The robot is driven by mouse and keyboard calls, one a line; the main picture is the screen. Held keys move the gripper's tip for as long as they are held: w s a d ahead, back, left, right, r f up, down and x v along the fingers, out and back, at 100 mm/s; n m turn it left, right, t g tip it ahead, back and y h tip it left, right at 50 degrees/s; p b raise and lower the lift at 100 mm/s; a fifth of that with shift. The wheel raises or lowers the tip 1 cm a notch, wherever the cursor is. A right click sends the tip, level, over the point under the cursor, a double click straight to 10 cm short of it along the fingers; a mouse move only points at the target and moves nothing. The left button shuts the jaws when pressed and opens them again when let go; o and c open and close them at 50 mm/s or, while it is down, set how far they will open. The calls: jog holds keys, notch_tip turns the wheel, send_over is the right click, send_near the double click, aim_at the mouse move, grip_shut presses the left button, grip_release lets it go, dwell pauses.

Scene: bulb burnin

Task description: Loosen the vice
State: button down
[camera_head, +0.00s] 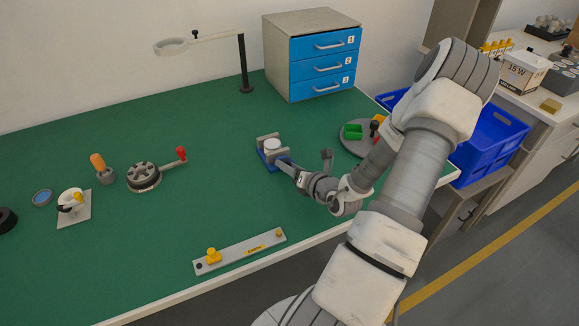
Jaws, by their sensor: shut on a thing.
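The vice (263,158) stands on the green bench near the middle, with a blue body and grey jaws. A round white piece (272,145) sits between its jaws. My gripper (284,165) reaches in from the right and meets the front right side of the vice. It is shut on the vice's front part, most likely the handle. The fingers and wrist hide that part, so its angle does not show.
A drawer cabinet (276,62) and a magnifier lamp (244,70) stand behind. A round tray (349,146) with coloured bins lies to the right, partly behind my arm. A red-handled fixture (144,178) is left; a grey bar (238,252) lies in front. Bench between is clear.

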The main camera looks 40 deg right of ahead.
jog(key=shift+a+n+h, duration=0.1)
jog(key=shift+n+h, duration=0.2)
jog(key=shift+n, duration=0.2)
jog(key=c, duration=0.7)
grip_release()
jog(key=shift+o, duration=0.2)
jog(key=p+v, duration=0.2)
jog(key=v, duration=0.2)
jog(key=p+v, duration=0.1)
jog(key=v, duration=0.4)
jog(key=p+v, duration=0.2)
jog(key=v, duration=0.3)
jog(key=shift+r+p, duration=0.35)
jog(key=shift+r, duration=0.1)
jog(key=shift+p+v, duration=1.05)
jog(key=shift+v, duration=0.55)
jog(key=shift+f, duration=0.2)
